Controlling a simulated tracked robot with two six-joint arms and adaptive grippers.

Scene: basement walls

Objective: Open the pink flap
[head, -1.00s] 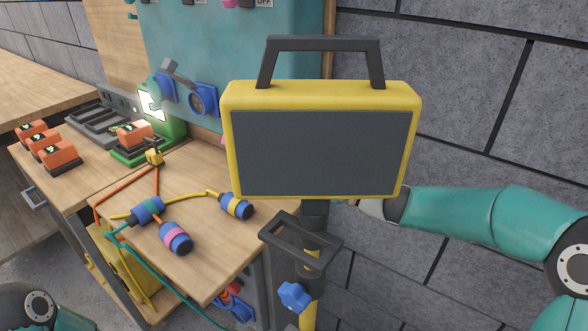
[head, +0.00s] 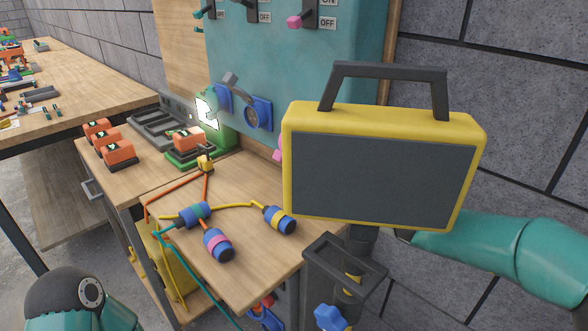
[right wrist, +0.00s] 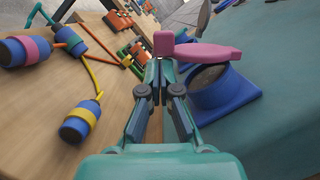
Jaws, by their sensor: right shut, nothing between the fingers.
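The pink flap (right wrist: 205,53) lies across the top of a round blue socket (right wrist: 222,88) in the right wrist view. A dark round face of the socket shows below the flap; how far the flap is open I cannot tell. In the head view only a sliver of pink (head: 279,150) shows left of the yellow-framed panel. My right gripper (right wrist: 160,68) is shut and empty, its tips just left of and below the flap; contact is unclear. The panel hides it in the head view. My left arm shows at lower left, its gripper out of view.
The yellow-framed dark panel (head: 380,178) on a stand blocks much of the head view. Another blue socket (head: 256,114) is on the teal board (head: 290,60). Cables with blue plugs (head: 218,245) lie on the wooden table (head: 255,185), beside orange blocks (head: 118,152).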

